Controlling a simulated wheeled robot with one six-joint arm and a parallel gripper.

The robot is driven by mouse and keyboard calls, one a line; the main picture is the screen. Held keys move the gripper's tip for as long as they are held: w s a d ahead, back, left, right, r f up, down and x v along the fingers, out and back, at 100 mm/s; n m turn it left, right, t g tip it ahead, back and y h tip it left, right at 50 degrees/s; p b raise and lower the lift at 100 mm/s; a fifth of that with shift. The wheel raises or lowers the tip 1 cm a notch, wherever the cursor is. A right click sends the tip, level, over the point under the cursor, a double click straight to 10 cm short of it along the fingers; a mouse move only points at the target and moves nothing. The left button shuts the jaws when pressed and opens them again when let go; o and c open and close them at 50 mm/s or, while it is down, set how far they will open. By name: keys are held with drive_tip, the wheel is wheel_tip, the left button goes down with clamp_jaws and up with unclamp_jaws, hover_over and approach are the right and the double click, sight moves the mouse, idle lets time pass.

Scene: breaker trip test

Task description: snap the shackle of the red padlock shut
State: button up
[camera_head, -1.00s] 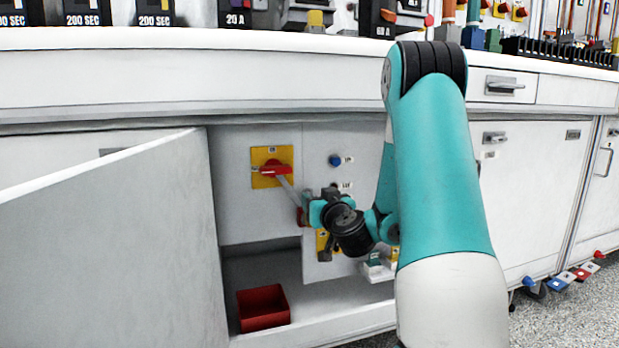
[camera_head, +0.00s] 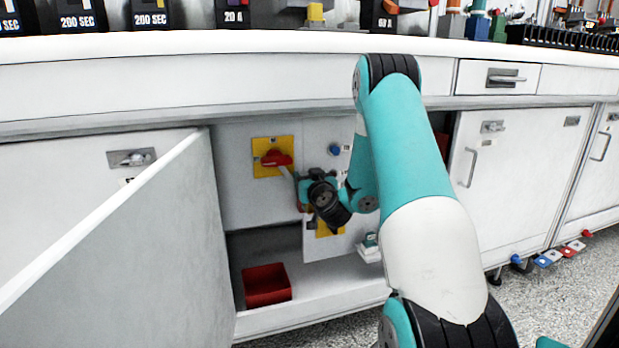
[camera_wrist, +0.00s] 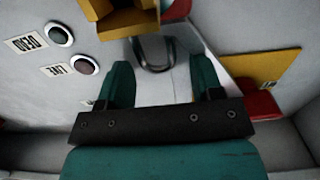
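A grey metal loop that looks like the padlock's shackle (camera_wrist: 154,58) shows in the wrist view between my fingertips. A red part, probably the red padlock's body (camera_wrist: 176,9), shows at the top edge, partly cut off and beside a yellow block (camera_wrist: 126,18). I cannot tell whether the shackle is seated. My gripper (camera_wrist: 162,82) is open, with one teal finger on each side of the loop and no clear contact. In the head view my gripper (camera_head: 304,192) is at the panel inside the cabinet, below and right of the red switch handle (camera_head: 276,158); the padlock is mostly hidden there.
The open cabinet door (camera_head: 120,250) stands at the left. A red bin (camera_head: 266,284) sits on the cabinet floor. Two round indicators (camera_wrist: 60,34) labelled DEAD and LIVE are on the panel.

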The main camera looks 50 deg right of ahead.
clamp_jaws()
wheel_tip(320, 180, down, 2)
drive_tip(key=b, duration=0.3)
drive_tip(key=shift+f, duration=0.1)
drive_tip(key=shift+s, duration=0.1)
drive_tip(key=shift+o, duration=0.6)
unclamp_jaws()
